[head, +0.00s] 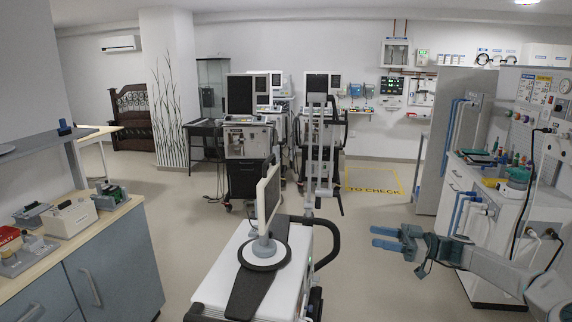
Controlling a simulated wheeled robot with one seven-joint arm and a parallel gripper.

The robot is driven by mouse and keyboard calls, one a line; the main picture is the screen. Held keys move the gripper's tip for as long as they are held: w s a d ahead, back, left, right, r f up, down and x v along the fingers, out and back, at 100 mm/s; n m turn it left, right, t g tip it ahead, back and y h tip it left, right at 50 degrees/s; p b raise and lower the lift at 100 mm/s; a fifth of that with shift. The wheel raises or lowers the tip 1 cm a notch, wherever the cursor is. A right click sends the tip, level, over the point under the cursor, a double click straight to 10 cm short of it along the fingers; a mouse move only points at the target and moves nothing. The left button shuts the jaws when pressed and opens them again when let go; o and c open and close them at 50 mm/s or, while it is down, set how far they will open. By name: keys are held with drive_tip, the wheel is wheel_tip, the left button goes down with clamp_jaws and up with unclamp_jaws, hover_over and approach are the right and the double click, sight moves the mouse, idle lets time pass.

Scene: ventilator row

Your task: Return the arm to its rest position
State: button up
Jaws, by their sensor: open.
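My gripper (385,238) shows at the right in the head view, at the end of my grey arm (475,262), which reaches in from the lower right corner. Its two blue fingers point left and stand apart, with nothing between them. The gripper is in the air over the bare floor, between a white cart and the right-hand workbench. It appears to touch nothing.
A white cart (235,265) with a monitor (268,200) and dark handle stands at front centre. The workbench (470,183) with hoses is at right, close to my arm. Ventilators (245,140) stand behind. A counter (85,225) is left. Floor marked "TO CHECK" (375,188) is clear.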

drive_tip(key=s+a+f+m+g+h+b, duration=0.2)
drive_tip(key=s+a+f+g+h, duration=0.1)
drive_tip(key=s+a+f+h, duration=0.4)
drive_tip(key=s+a+f+m+g+h+b, duration=0.2)
drive_tip(key=s+a+f+m+g+h, duration=0.15)
drive_tip(key=a, duration=0.65)
drive_tip(key=s+d+m+t+h+b, duration=0.2)
drive_tip(key=s+d+m+h, duration=0.1)
drive_tip(key=s, duration=0.8)
drive_tip(key=s+d+f+m+t+h+b, duration=0.1)
drive_tip(key=s+m+h, duration=0.4)
drive_tip(key=s, duration=0.6)
drive_tip(key=shift+s+d+m+t+b, duration=0.15)
drive_tip(key=shift+d+m+t+b, duration=0.7)
drive_tip(key=shift+d+m+t, duration=0.35)
drive_tip(key=shift+f+h, duration=0.1)
drive_tip(key=shift+h, duration=0.15)
